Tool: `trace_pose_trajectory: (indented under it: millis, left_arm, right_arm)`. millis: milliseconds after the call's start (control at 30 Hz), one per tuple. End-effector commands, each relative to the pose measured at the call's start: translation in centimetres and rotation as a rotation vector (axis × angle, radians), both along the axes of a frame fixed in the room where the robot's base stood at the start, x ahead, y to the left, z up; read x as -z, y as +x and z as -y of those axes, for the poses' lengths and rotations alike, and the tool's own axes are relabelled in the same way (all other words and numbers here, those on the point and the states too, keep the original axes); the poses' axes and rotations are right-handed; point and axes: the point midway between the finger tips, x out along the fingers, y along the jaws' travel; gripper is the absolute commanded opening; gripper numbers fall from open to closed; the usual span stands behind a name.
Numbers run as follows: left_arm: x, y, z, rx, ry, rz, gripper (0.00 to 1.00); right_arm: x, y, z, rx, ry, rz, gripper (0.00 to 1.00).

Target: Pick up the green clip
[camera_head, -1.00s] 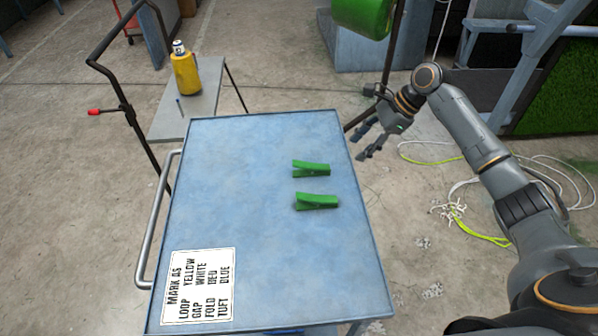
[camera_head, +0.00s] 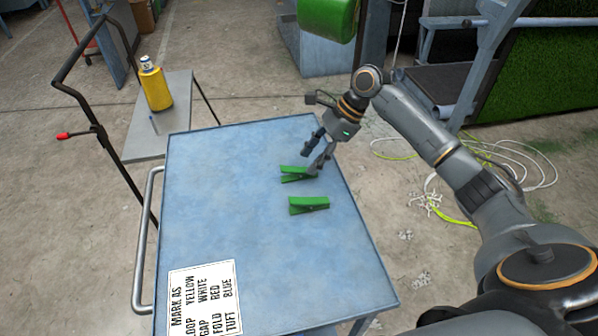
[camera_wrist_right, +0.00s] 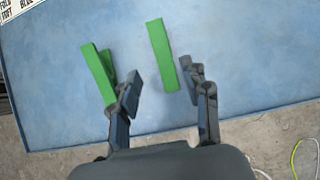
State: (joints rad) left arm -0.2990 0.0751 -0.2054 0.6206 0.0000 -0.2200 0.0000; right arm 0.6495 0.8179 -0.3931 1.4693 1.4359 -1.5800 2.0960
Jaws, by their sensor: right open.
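Two green clips lie on the blue tabletop (camera_head: 215,220), one behind the other. The far clip (camera_head: 293,175) is partly covered at its right end by a finger of my right gripper (camera_head: 310,162). The near clip (camera_head: 308,205) is fully visible in the head view. In the right wrist view, my open, empty gripper (camera_wrist_right: 160,82) has the far clip (camera_wrist_right: 161,55) between and ahead of its fingertips. The near clip (camera_wrist_right: 98,72) is at the left there, partly overlapped by the left finger. I cannot tell the exact fingertip height. My left gripper is not in view.
A white label sheet (camera_head: 204,297) lies at the table's near left. A metal handle (camera_head: 147,240) runs along the left edge. A yellow bottle (camera_head: 156,88) stands on a small grey table (camera_head: 187,103) behind. Cables (camera_head: 500,158) lie on the floor at right.

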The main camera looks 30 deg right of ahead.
Motion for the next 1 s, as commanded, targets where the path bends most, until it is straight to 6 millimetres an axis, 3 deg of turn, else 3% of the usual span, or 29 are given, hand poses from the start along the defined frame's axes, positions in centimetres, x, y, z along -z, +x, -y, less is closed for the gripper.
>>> trace_pose_trajectory:
  millis: [300, 600, 833, 1000]
  left_arm:
    - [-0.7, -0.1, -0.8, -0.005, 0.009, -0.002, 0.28]
    - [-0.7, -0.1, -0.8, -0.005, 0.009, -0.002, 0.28]
    - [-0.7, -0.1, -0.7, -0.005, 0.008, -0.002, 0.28]
    - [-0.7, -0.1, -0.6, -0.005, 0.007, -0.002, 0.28]
  right_arm:
    - [3.8, 1.1, -1.8, 0.000, 0.002, -0.002, 0.47]
    - [4.4, 1.2, -2.0, 0.001, -0.001, -0.001, 0.47]
    - [4.4, 1.2, -2.0, 0.001, -0.001, -0.001, 0.02]
    - [4.3, 1.2, -2.0, 0.000, -0.001, 0.000, 0.00]
